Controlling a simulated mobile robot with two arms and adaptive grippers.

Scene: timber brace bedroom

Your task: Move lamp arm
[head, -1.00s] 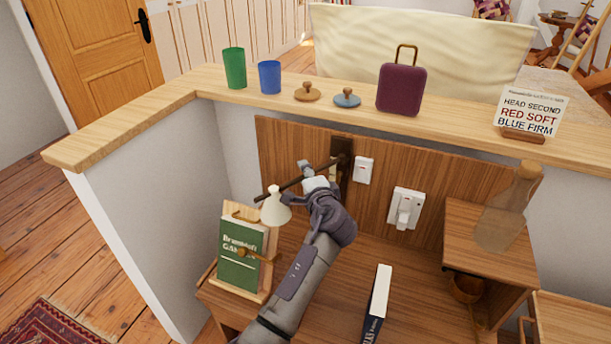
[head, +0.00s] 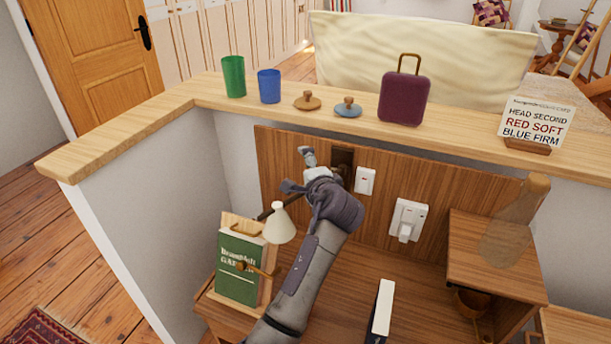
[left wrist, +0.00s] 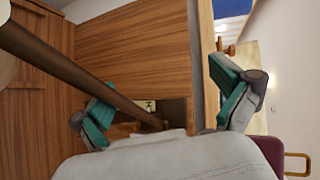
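The lamp arm is a dark rod (head: 264,214) running from a dark bracket (head: 343,156) on the wooden back panel to a cream lampshade (head: 280,225). My left gripper (head: 299,171) is at the rod, near the bracket, and hides much of it. In the left wrist view the rod (left wrist: 60,65) runs diagonally past the left finger towards the bracket. The two green-padded fingers (left wrist: 165,105) are wide apart, with nothing clamped between them. Whether the rod touches the left finger, I cannot tell. My right gripper is not in view.
A green book (head: 240,268) on a stand is below the shade. White switches (head: 365,181) are right of the bracket. The ledge above holds a green cup (head: 233,77), a blue cup (head: 269,87), two knobbed lids, a purple case (head: 404,98) and a sign (head: 534,124).

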